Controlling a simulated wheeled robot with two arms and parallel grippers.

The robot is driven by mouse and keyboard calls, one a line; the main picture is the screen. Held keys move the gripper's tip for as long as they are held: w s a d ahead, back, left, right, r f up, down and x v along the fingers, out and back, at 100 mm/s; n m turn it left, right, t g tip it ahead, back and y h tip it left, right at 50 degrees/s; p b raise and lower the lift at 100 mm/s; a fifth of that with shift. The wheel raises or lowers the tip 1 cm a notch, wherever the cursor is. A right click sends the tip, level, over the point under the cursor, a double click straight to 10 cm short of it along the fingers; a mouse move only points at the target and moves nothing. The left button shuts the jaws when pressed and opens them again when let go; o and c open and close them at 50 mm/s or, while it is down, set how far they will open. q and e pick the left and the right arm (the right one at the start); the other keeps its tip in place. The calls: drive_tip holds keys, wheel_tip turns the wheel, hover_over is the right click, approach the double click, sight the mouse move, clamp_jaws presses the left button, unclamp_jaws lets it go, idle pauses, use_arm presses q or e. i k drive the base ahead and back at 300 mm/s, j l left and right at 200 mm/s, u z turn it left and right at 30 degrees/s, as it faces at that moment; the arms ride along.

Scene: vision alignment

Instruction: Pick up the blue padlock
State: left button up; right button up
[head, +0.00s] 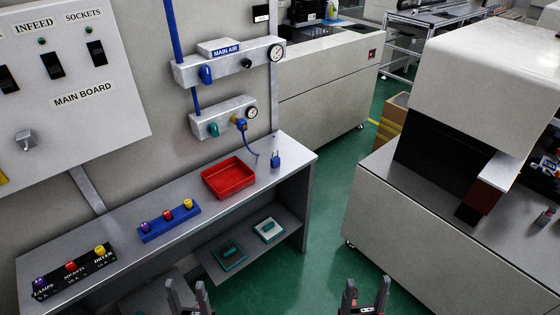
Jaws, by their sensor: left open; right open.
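The blue padlock (276,161) is a small blue body with a thin shackle on top. It stands on the grey bench (296,165) near its right end, to the right of the red tray. My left gripper (188,296) is at the bottom edge of the head view, in front of the bench, open and empty. My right gripper (365,296) is at the bottom edge further right, over the green floor, open and empty. Both are well apart from the padlock.
A red tray (228,192), a blue strip with coloured plugs (168,229) and a black labelled strip (75,275) are on the bench. A cable hangs from the wall-mounted air unit (222,118) above. Green floor (325,220) is clear between bench and right machine (420,240).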

sight(275, 162)
drive_tip(key=i+l, duration=0.35)
drive_tip(key=i, duration=0.2)
drive_tip(key=i+l+u, duration=0.1)
drive_tip(key=i+l, duration=0.25)
drive_tip(key=i, duration=0.25)
drive_tip(key=i+l, duration=0.4)
drive_tip(key=i, duration=0.15)
drive_tip(key=u, duration=0.05)
